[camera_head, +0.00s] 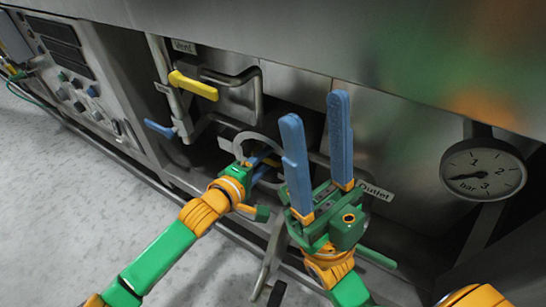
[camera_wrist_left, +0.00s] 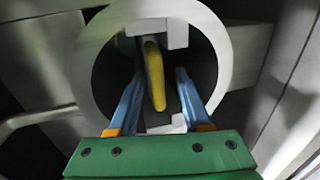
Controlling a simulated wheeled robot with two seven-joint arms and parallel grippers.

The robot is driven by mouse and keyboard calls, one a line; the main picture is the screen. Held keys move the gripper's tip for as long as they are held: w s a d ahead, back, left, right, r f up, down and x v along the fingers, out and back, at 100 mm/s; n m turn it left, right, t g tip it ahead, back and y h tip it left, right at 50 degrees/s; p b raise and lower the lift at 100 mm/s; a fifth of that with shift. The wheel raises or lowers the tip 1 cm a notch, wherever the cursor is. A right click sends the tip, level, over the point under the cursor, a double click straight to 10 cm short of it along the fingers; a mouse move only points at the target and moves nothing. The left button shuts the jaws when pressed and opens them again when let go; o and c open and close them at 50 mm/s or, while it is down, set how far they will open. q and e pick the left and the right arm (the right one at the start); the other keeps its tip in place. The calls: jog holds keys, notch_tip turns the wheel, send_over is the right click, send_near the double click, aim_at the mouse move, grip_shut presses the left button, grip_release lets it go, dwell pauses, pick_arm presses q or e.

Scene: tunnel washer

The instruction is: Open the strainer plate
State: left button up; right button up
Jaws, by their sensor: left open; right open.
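A pale round ring (camera_wrist_left: 222,62) surrounds a dark opening in the left wrist view, and a yellow bar-shaped handle (camera_wrist_left: 153,75) stands upright in it. I cannot tell how the strainer plate itself sits inside. My left gripper (camera_wrist_left: 161,76) is open, with one blue finger on each side of the yellow handle; contact is not clear. In the head view the ring (camera_head: 240,145) is partly hidden by my left gripper (camera_head: 264,163). My right gripper (camera_head: 315,108) is open and empty, raised in front of the machine to the right of the ring.
A yellow valve lever (camera_head: 193,86) and a blue lever (camera_head: 160,129) sit on pipes at upper left. A pressure gauge (camera_head: 483,170) is at right, an outlet label (camera_head: 375,191) near my right gripper. A control panel (camera_head: 72,65) stands left; the floor (camera_head: 60,200) there is clear.

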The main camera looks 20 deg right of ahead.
pick_arm(q)
jog(key=shift+w+d, duration=0.1)
jog(key=shift+d, duration=0.05)
jog(key=shift+r, duration=0.1)
grip_shut()
dwell(1.3)
